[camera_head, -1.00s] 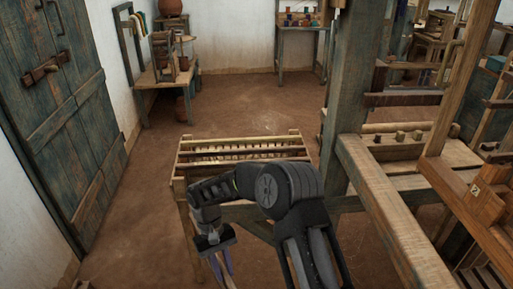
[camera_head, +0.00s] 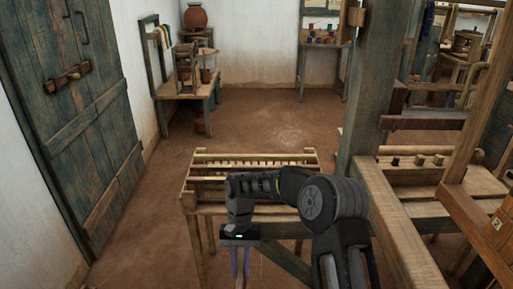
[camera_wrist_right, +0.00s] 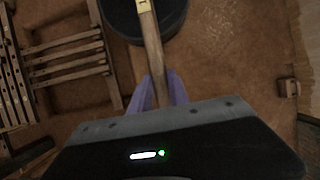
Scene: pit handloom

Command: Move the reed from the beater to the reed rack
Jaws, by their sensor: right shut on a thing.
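My right gripper (camera_head: 239,264) hangs fingers-down in front of the reed rack, a slatted wooden stand (camera_head: 187,184), in the head view. In the right wrist view its purple fingers (camera_wrist_right: 154,92) are shut on a long narrow wooden bar with a yellow label, which I take to be the reed (camera_wrist_right: 152,45), seen edge-on. The reed can hardly be made out in the head view. A slatted wooden frame, likely the rack (camera_wrist_right: 70,70), lies left of the fingers in the wrist view, apart from the reed. The beater (camera_head: 468,213) is at the right on the loom. My left gripper is not in view.
A loom post (camera_head: 359,120) and a long beam (camera_head: 400,225) stand close to the right of my right arm. A blue door (camera_head: 70,115) is at the left. The floor behind the rack is clear.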

